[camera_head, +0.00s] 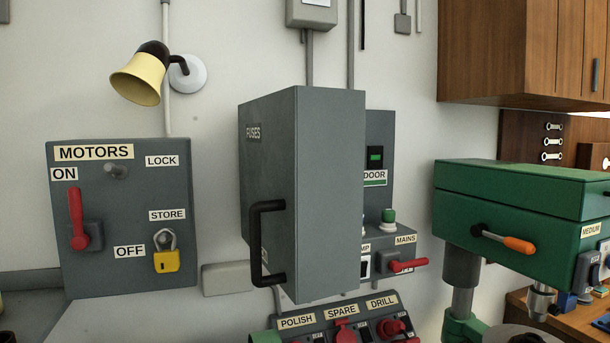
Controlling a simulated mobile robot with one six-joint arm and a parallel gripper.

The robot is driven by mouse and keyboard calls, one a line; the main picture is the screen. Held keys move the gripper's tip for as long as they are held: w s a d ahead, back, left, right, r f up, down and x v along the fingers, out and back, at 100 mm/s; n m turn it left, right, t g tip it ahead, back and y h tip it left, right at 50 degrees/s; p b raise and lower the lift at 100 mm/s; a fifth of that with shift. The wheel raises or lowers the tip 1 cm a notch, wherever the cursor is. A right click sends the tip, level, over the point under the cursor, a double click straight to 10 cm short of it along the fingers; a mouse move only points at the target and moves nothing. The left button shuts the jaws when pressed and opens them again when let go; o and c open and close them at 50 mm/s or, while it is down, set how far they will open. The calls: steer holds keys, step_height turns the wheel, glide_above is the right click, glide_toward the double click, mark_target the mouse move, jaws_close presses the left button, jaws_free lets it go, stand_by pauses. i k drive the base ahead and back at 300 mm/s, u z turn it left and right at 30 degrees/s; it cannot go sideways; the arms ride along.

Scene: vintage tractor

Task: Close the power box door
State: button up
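The grey power box door (330,190) is a deep box-shaped cover in the middle of the view. It appears swung out from the wall, with its face labelled FUSES turned to the left. A black bar handle (258,245) sits low on that face, near the edge closest to me. Behind and to the right, part of the power box's back panel (378,130) shows, with a DOOR label and a small green light. The door hides the rest of the box interior. My gripper is not in view.
A MOTORS panel (120,220) with a red lever and yellow padlock is at left, below a yellow bell-shaped lamp (138,80). A switch panel (335,318) lies below the door. A red MAINS lever (408,265) and green drill press (520,195) are at right.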

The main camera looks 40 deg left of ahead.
mark_target(301, 149)
steer(key=u, duration=2.15)
steer(key=i, duration=1)
steer(key=z, duration=0.45)
steer(key=k, duration=1.3)
steer(key=u, duration=0.8)
